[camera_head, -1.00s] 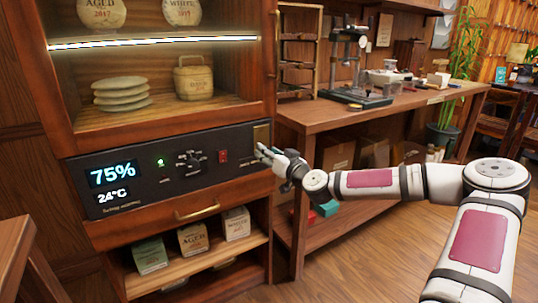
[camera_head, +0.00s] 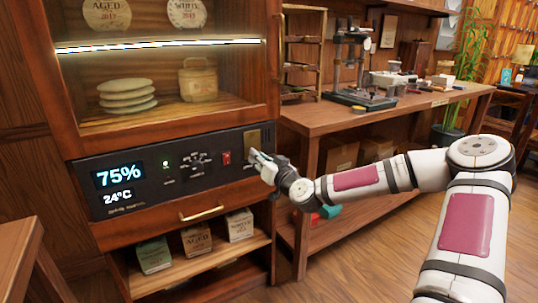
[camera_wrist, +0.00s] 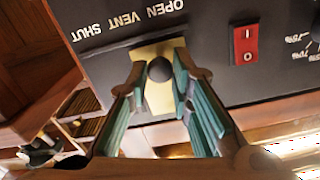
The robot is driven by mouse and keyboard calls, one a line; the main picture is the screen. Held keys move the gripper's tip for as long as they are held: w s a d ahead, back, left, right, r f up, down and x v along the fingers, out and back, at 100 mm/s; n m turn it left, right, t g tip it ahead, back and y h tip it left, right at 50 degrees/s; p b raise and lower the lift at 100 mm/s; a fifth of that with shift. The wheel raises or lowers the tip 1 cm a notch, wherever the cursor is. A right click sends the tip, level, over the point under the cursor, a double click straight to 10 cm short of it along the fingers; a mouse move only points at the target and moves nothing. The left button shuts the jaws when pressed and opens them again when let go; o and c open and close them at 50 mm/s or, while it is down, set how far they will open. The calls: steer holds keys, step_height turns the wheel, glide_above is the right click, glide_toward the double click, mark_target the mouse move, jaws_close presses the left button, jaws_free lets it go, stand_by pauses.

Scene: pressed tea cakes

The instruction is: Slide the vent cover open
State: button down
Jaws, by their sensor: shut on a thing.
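The vent cover is a small brass plate (camera_head: 253,138) at the right end of the black control panel. In the wrist view the brass plate (camera_wrist: 157,98) has a round dark knob (camera_wrist: 160,69) and sits by the word OPEN of the upside-down label "OPEN VENT SHUT" (camera_wrist: 128,20). My gripper (camera_head: 258,158) is at the panel's right end, over the lower part of the plate. In the wrist view my gripper's fingers (camera_wrist: 160,76) stand on both sides of the knob, shut on it. The slot behind the plate is hidden.
A red rocker switch (camera_wrist: 246,43) sits beside the vent; it also shows in the head view (camera_head: 226,157). Below the panel is a drawer with a brass handle (camera_head: 201,214). A wooden workbench (camera_head: 345,121) stands to the right, with open floor in front.

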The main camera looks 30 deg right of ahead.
steer(key=shift+a, duration=0.15)
steer(key=c, duration=1.4)
jaws_free()
steer(key=s, duration=1.2)
